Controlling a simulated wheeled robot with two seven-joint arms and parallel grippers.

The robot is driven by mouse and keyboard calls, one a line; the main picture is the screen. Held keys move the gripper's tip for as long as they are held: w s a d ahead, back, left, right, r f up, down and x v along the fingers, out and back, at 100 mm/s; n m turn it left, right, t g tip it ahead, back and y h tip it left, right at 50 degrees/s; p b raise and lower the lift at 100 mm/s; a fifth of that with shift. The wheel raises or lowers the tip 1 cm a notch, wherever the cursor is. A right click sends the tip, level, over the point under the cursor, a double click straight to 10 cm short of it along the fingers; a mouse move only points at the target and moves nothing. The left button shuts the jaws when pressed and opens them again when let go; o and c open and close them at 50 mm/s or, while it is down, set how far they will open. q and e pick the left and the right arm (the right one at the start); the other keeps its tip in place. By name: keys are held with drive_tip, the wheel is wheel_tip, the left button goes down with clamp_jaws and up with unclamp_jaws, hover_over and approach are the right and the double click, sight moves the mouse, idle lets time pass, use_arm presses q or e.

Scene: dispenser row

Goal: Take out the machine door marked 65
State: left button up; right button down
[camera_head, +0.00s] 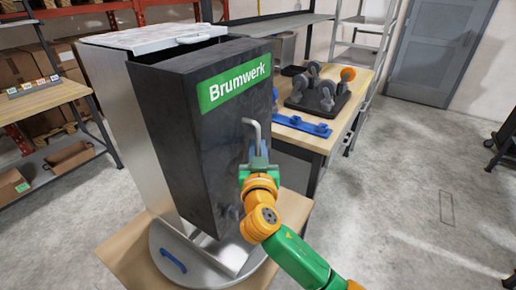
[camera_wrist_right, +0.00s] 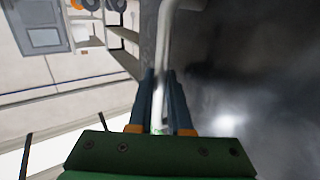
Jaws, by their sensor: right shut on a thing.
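A dark grey machine door (camera_head: 172,130) with a green "Brumwerk" label (camera_head: 234,84) stands at the front of a pale metal machine body (camera_head: 112,110) in the head view. It looks tilted against the body, with a dark gap along the top. I cannot read a 65 on it. My right gripper (camera_head: 257,158) is shut on the door's silver bar handle (camera_head: 249,122). In the right wrist view the fingers (camera_wrist_right: 160,78) close around the handle (camera_wrist_right: 166,32), beside the dark door face (camera_wrist_right: 255,75). My left gripper is not in view.
The machine stands on a wooden-topped stand with a round grey plate (camera_head: 166,262) and a blue handle (camera_head: 173,260). A workbench (camera_head: 345,108) with a blue bar (camera_head: 303,125) is behind right. Shelves stand left. The floor at right (camera_head: 420,190) is clear.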

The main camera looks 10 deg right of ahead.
sight(258, 140)
drive_tip(key=shift+r+p, duration=0.95)
drive_tip(key=shift+r, duration=0.7)
drive_tip(key=shift+f, duration=0.1)
